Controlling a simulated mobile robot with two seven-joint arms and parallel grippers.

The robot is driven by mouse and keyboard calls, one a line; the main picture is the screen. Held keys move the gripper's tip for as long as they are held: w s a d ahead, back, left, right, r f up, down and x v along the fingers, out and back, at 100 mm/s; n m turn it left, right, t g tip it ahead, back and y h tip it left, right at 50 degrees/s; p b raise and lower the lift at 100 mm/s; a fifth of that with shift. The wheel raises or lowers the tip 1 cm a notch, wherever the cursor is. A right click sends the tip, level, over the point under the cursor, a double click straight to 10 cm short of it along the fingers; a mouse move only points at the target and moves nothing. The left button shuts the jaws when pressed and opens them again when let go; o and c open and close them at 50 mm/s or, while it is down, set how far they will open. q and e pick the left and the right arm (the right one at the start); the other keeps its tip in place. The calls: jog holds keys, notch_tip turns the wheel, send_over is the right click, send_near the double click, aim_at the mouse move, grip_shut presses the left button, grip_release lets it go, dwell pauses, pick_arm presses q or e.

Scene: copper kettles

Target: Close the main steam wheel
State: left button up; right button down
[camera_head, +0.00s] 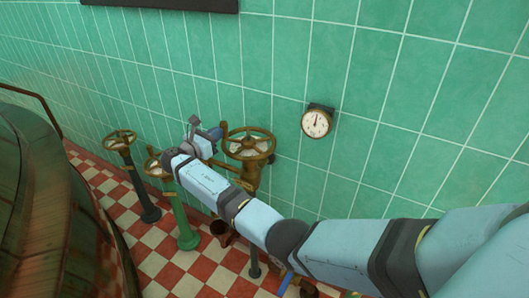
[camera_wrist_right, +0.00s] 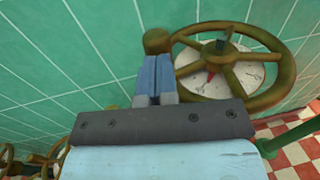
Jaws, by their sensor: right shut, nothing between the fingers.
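A large brass handwheel (camera_head: 249,143) is mounted on a pipe close to the green tiled wall; I take it for the main steam wheel. It also shows in the right wrist view (camera_wrist_right: 262,45), with spokes, a pale dial with a red mark behind them, and a round knob (camera_wrist_right: 157,41) at its left rim. My right gripper (camera_head: 217,132) is at the wheel's left side. In the right wrist view its blue fingers (camera_wrist_right: 153,66) are together, with nothing between them, just below the knob; whether they touch it I cannot tell. My left gripper is out of view.
Two smaller handwheels, on a black stand (camera_head: 120,140) and a green stand (camera_head: 155,166), are to the left. A white gauge (camera_head: 316,123) hangs on the wall. A large copper kettle (camera_head: 45,205) fills the left. The red and white floor is partly clear.

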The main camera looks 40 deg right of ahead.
jog(key=shift+g, duration=0.3)
jog(key=shift+w+d+f+b, duration=0.1)
jog(key=shift+w+d+b, duration=0.15)
jog(key=shift+w+d, duration=0.6)
jog(key=shift+w+d+f+b, duration=0.1)
jog(key=shift+w+d+b, duration=0.2)
jog(key=shift+w+d, duration=0.6)
jog(key=shift+w+d+b, duration=0.25)
jog(key=shift+w+d, duration=0.25)
jog(key=shift+d, duration=0.65)
pick_arm(q)
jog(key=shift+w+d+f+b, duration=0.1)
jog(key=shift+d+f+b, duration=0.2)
jog(key=shift+b, duration=0.35)
pick_arm(e)
jog(key=shift+w+d+r+m+g+h, duration=0.15)
jog(key=shift+d+m+g, duration=0.2)
jog(key=shift+m+g, duration=0.2)
jog(key=shift+d+f+m+g+h, duration=0.15)
jog(key=shift+d+m+g, duration=0.15)
jog(key=shift+m+g, duration=0.25)
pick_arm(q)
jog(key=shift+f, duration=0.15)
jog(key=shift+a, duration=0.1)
pick_arm(e)
jog(key=shift+r, duration=0.1)
